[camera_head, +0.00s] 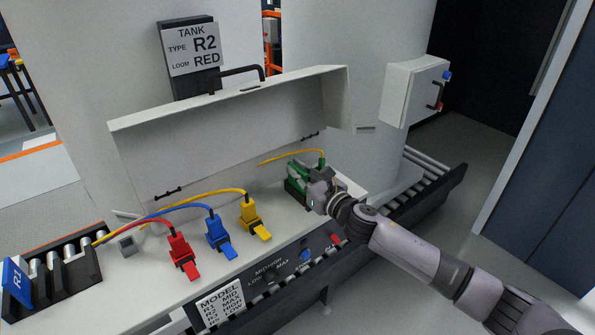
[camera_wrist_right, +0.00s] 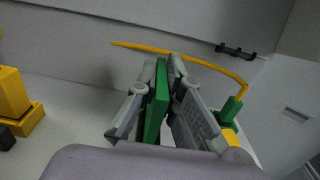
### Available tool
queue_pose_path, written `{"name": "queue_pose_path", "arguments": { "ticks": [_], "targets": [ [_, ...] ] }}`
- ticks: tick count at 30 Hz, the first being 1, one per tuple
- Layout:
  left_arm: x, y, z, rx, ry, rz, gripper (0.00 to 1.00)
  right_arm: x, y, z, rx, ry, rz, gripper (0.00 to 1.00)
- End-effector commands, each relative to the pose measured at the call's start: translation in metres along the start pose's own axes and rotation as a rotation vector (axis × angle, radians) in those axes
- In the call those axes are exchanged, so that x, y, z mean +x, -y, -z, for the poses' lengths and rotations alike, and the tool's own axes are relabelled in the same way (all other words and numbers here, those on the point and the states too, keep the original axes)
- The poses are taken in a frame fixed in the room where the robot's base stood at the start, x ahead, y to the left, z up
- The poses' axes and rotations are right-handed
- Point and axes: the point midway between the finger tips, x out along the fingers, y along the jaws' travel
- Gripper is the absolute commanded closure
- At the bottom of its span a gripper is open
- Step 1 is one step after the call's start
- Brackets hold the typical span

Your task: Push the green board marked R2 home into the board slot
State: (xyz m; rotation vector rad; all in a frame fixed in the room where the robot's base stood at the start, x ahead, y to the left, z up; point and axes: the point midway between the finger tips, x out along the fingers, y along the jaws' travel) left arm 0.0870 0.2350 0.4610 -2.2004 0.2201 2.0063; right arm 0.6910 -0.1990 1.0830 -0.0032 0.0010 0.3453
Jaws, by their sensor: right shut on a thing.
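The green board (camera_head: 294,172) is at the right end of the white bench, above a dark block (camera_head: 293,192) that looks like the board slot. My right gripper (camera_head: 314,188) is at the board from the right. In the right wrist view the board (camera_wrist_right: 157,100) stands on edge between the two fingers (camera_wrist_right: 165,100), which are shut on it. The fingers hide much of the board, and its R2 mark cannot be read. How deep the board sits in the slot cannot be told. My left gripper is not in view.
Red (camera_head: 181,251), blue (camera_head: 217,236) and yellow (camera_head: 251,219) plugs with cables stand left on the bench. A yellow cable with a green connector (camera_wrist_right: 232,108) is close right of my fingers. An open cover (camera_head: 220,125) rises behind. A grey box (camera_head: 412,92) hangs at right.

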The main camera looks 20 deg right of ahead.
Motion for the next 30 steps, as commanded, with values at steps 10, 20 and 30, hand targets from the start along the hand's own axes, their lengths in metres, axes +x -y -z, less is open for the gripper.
{"name": "queue_pose_path", "arguments": {
  "ticks": [10, 20, 30],
  "targets": [
    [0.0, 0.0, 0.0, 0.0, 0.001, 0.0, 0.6, 0.0, 0.0, 0.0, 0.0, 0.0, 0.0, 0.72],
    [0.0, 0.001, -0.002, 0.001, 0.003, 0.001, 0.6, -0.001, 0.0, 0.001, 0.0, -0.001, 0.0, 0.69],
    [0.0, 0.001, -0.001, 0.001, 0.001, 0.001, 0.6, -0.047, 0.0, 0.003, 0.0, -0.005, 0.0, 0.69]
  ]
}}
